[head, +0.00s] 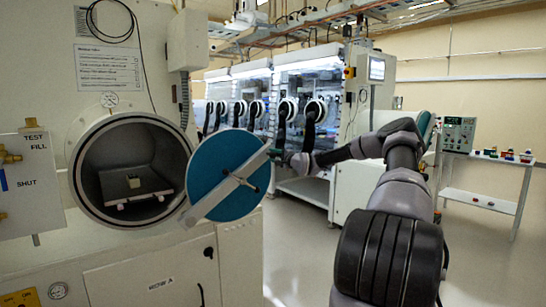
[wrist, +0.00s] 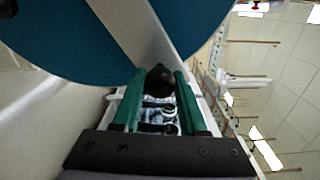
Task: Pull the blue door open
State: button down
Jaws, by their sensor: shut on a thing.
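The blue door (head: 216,186) is a round disc with a pale bar (head: 228,184) across its face. It stands ajar to the right of the round chamber opening (head: 131,170), and the chamber's inside shows. My gripper (head: 283,157) is at the bar's upper right end. In the wrist view, the green fingers of my gripper (wrist: 155,92) are shut on a black knob (wrist: 158,80) at the end of the bar. The blue door (wrist: 70,40) fills the upper left there. The door's hinge cannot be made out.
A valve panel (head: 27,185) is at the left. Gloveboxes (head: 300,105) stand behind, and a shelf (head: 485,199) is at the right. The floor between is clear.

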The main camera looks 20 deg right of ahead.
jog(key=shift+c, duration=2.3)
grip_release()
jog(key=v, duration=1)
jog(key=shift+s, duration=0.4)
jog(key=shift+d, duration=0.1)
